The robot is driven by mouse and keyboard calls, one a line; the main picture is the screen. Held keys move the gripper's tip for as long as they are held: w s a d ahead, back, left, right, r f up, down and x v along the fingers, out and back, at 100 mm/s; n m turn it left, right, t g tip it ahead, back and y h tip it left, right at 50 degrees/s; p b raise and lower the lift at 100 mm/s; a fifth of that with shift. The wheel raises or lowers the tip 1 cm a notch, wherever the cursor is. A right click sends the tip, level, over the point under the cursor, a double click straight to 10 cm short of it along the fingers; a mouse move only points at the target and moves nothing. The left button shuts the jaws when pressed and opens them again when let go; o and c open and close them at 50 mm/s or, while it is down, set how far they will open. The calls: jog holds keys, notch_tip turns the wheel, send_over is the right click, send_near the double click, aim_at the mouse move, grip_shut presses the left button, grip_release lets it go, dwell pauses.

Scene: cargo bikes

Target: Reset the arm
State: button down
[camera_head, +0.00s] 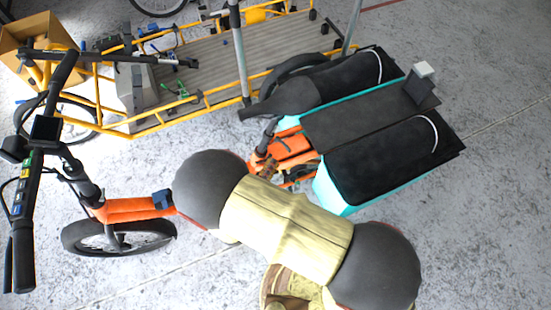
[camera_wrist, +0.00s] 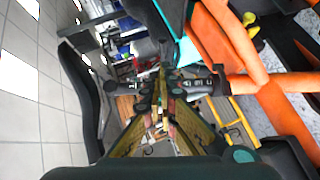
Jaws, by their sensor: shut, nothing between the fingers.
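My gripper (camera_wrist: 163,90) shows in the wrist view with its fingers converged in the middle, shut and empty. Behind it are the orange frame (camera_wrist: 285,90) and dark parts of a bike at the right. In the head view my arm crosses the lower middle, with grey rounded joints and a cream link. It passes in front of the orange cargo bike (camera_head: 136,210).
The orange bike carries a teal box (camera_head: 372,197) with black padded tops. A yellow flatbed cargo bike (camera_head: 215,62) stands behind it. A cardboard box (camera_head: 27,38) is at the upper left. The concrete floor (camera_head: 490,220) at the right is clear.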

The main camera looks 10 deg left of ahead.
jog(key=s+r+p, duration=0.1)
jog(key=s, duration=0.5)
jog(key=shift+s+r, duration=0.15)
jog(key=shift+s, duration=0.1)
jog(key=s+d+r+n+g+h, duration=0.1)
jog(key=s+d+r+g+h, duration=0.1)
jog(key=s+d+r+g, duration=0.25)
jog(key=s+d+r+n+g+h, duration=0.1)
jog(key=s+d+r+g+h, duration=0.2)
jog(key=d+g, duration=0.35)
jog(key=w+d+r+m+g+y, duration=0.1)
jog(key=d+r+m+g+y, duration=0.2)
jog(key=r+m+y, duration=0.95)
jog(key=w+d+r+m+t+h, duration=0.1)
jog(key=d+r+t, duration=0.1)
jog(key=d+r, duration=0.4)
jog(key=w+d+r+t+h, duration=0.1)
jog(key=d+r+t+h, duration=0.1)
jog(key=d+r, duration=0.4)
notch_tip(320, 180, up, 5)
jog(key=shift+f+m+t, duration=0.1)
jog(key=shift+m+t, duration=0.25)
jog(key=shift+t, duration=0.25)
